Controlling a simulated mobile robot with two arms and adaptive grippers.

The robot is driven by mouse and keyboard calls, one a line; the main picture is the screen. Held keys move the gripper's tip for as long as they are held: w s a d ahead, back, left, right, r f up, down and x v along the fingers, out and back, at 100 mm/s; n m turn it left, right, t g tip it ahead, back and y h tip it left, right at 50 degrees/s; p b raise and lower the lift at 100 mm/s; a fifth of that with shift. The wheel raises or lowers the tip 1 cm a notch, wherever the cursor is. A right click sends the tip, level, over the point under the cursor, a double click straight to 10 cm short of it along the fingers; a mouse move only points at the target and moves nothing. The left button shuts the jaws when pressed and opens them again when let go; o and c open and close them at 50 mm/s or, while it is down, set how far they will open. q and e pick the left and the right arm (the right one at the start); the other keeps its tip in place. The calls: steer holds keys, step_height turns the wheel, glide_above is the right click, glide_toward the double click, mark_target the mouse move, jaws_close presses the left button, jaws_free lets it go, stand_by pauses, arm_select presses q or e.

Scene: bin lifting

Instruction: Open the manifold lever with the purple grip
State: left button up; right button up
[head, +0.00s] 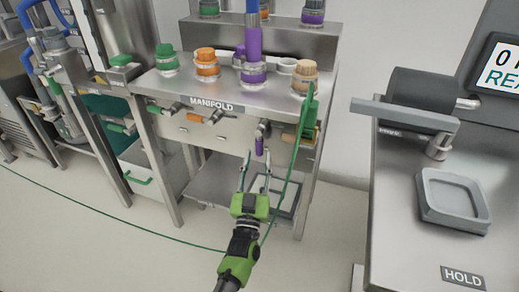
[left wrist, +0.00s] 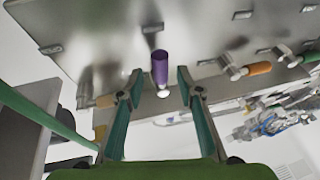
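The manifold lever with the purple grip (head: 259,146) is on the front panel of the steel manifold bench (head: 222,93). Its grip hangs downward in the head view. My left gripper (head: 254,172) is open just below and in front of it. In the left wrist view the purple grip (left wrist: 159,67) shows between the two spread fingers of my left gripper (left wrist: 159,85), near the tip level. I cannot tell whether a finger touches it; it does not look clamped. My right gripper is not in view.
Levers with orange (head: 194,117) and tan (head: 289,137) grips sit either side of the purple one; the orange one also shows in the left wrist view (left wrist: 259,68). A green cord (head: 284,187) hangs close right of my gripper. A grey station (head: 410,240) stands at right.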

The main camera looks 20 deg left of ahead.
arm_select(q)
steer(key=v, duration=0.7)
steer(key=shift+s+f, duration=0.1)
